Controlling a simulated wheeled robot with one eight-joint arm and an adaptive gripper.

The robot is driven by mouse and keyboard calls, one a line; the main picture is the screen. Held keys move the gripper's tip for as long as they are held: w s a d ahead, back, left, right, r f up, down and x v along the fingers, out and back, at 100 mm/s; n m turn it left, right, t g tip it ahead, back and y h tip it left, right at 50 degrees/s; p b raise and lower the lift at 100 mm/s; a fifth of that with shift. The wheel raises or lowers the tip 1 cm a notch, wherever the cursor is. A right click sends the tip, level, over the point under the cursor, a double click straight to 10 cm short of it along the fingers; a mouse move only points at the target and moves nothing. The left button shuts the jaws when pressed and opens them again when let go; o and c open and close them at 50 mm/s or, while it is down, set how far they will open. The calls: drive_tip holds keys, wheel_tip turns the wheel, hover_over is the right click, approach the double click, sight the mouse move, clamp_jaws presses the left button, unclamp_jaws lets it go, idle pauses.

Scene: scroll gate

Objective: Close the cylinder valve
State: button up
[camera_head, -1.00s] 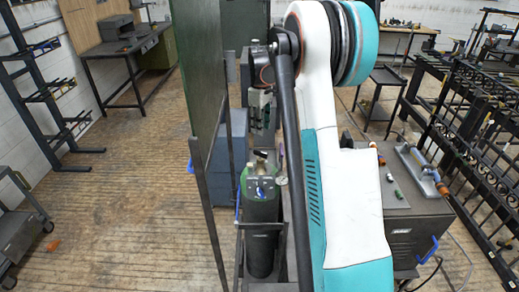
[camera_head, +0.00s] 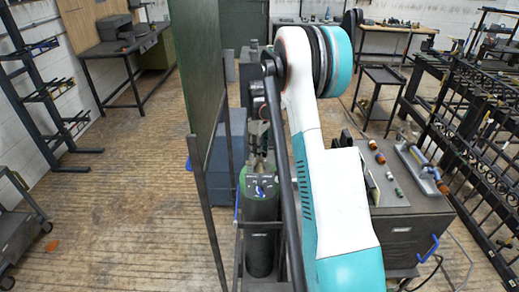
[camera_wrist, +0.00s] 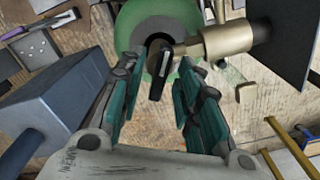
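The gas cylinder (camera_head: 262,230) is dark with a green shoulder and stands upright in a frame near the middle of the head view. Its green top (camera_wrist: 140,18) also shows from above in the wrist view. The brass valve (camera_wrist: 228,40) has a dark lever-like handle (camera_wrist: 157,82). My gripper (camera_wrist: 160,78) is open, with one teal-padded finger on each side of the handle; I cannot tell whether either touches it. In the head view my gripper is small and partly hidden by my arm, just above the cylinder top.
A tall green panel (camera_head: 205,75) stands just left of the cylinder. A blue-grey box (camera_head: 228,150) is behind it. A grey cabinet (camera_head: 408,225) with small fittings on top is to the right. Metal racks line the far right. The wooden floor (camera_head: 120,215) at left is mostly clear.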

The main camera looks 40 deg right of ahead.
clamp_jaws()
